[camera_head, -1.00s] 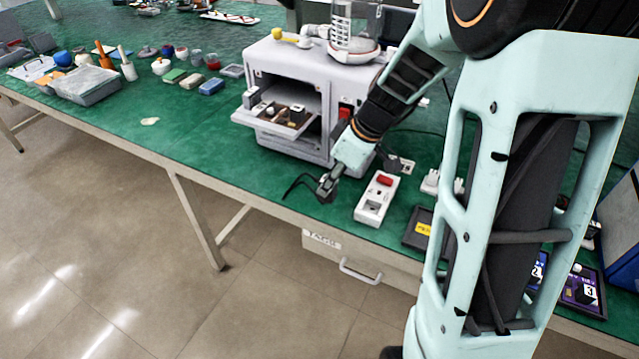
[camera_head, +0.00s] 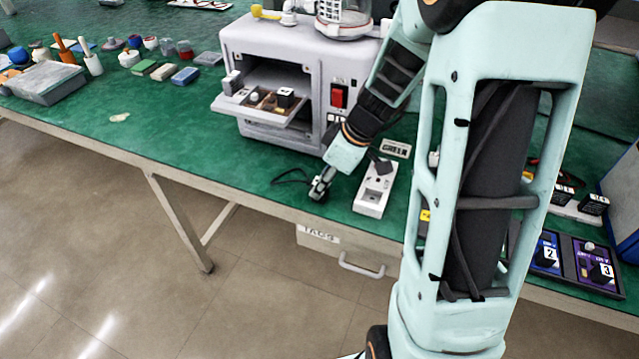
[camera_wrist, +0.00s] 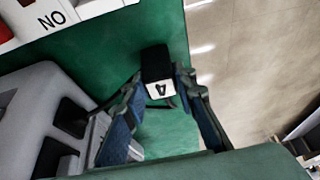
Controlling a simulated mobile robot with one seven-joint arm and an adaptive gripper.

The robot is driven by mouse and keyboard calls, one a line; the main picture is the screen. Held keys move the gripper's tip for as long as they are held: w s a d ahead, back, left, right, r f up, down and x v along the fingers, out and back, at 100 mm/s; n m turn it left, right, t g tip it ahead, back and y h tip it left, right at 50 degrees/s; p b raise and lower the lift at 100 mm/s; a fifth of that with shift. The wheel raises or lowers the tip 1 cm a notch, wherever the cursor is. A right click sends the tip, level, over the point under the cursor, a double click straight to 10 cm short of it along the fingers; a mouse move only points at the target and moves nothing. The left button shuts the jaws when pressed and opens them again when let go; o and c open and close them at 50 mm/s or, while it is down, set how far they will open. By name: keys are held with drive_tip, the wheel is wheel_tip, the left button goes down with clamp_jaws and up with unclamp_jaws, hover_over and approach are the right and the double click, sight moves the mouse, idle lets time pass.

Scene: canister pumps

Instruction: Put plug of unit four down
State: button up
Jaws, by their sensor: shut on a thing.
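The plug of unit four (camera_wrist: 158,88) is a black block with a white end face marked 4, seen in the wrist view. My gripper (camera_wrist: 158,78) is shut on it, one finger on each side. In the head view my gripper (camera_head: 320,190) is low over the green table near its front edge, left of a white power strip (camera_head: 370,196). The plug is too small there to make out clearly, and I cannot tell whether it touches the table. A dark cord (camera_head: 288,177) curves left from the gripper.
The white machine (camera_head: 285,60) with an open tray (camera_head: 262,105) stands behind the gripper. Framed units marked 2 (camera_head: 547,254) and 3 (camera_head: 598,268) are at the right. Several small items lie at the far left. Green table left of the gripper is clear.

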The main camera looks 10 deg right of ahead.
drive_tip(key=shift+f, duration=0.1)
drive_tip(key=o, duration=1.2)
drive_tip(key=shift+c, duration=0.2)
drive_tip(key=shift+r, duration=0.2)
drive_tip(key=shift+d+r, duration=0.15)
drive_tip(key=shift+r, duration=0.15)
drive_tip(key=p+v, duration=0.1)
drive_tip(key=v, duration=1)
drive_tip(key=shift+s+r, duration=0.15)
drive_tip(key=shift+s, duration=0.05)
drive_tip(key=shift+d, duration=0.1)
